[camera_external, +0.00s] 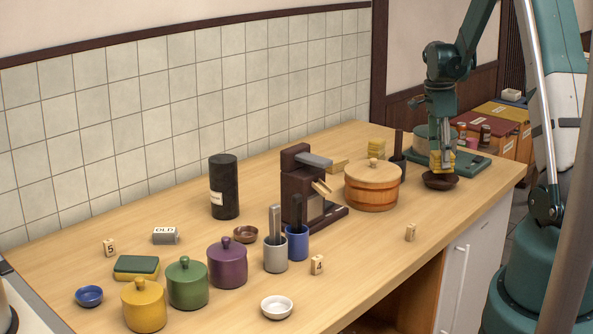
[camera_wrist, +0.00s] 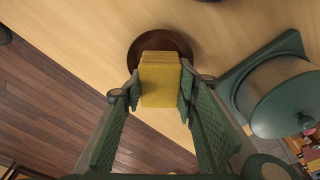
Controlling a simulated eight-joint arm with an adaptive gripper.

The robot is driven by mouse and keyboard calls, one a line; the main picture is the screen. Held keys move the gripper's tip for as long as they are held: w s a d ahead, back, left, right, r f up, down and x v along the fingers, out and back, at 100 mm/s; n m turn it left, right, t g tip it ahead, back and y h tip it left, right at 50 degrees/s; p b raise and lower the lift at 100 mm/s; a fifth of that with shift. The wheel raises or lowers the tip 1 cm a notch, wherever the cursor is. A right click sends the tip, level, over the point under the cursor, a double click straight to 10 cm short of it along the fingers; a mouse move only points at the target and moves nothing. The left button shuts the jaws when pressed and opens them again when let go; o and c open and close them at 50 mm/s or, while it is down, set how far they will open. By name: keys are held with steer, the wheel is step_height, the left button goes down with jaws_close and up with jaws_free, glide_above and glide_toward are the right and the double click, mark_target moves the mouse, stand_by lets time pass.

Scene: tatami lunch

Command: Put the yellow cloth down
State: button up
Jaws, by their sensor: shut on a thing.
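The yellow cloth (camera_wrist: 160,80) is a small folded block between the two fingers of my gripper (camera_wrist: 160,92) in the wrist view. My gripper is shut on it. In the external view my gripper (camera_external: 442,160) points down at the far right end of the counter, with a bit of yellow cloth showing between its fingers. A dark brown dish (camera_external: 440,181) lies just below it; the same dish (camera_wrist: 138,50) shows behind the cloth in the wrist view. I cannot tell whether the cloth touches the dish.
A green scale-like device (camera_external: 470,163) with a round pot stands close beside my gripper. A lidded wooden tub (camera_external: 372,190) and a dark cup (camera_external: 397,168) stand to the left. The front counter edge is near. Bare counter (camera_external: 440,212) lies in front of the dish.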

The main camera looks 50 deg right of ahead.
mark_target(438, 153)
steer(key=shift+f, duration=1.85)
steer(key=shift+f, duration=0.15)
steer(key=o, duration=0.8)
steer(key=shift+r, duration=0.2)
steer(key=shift+w+a+r, duration=0.2)
steer(key=shift+r, duration=1.8)
steer(key=shift+w+a+r, duration=0.15)
steer(key=shift+r, duration=1.8)
steer(key=shift+w+a+r, duration=0.2)
steer(key=shift+r, duration=1.8)
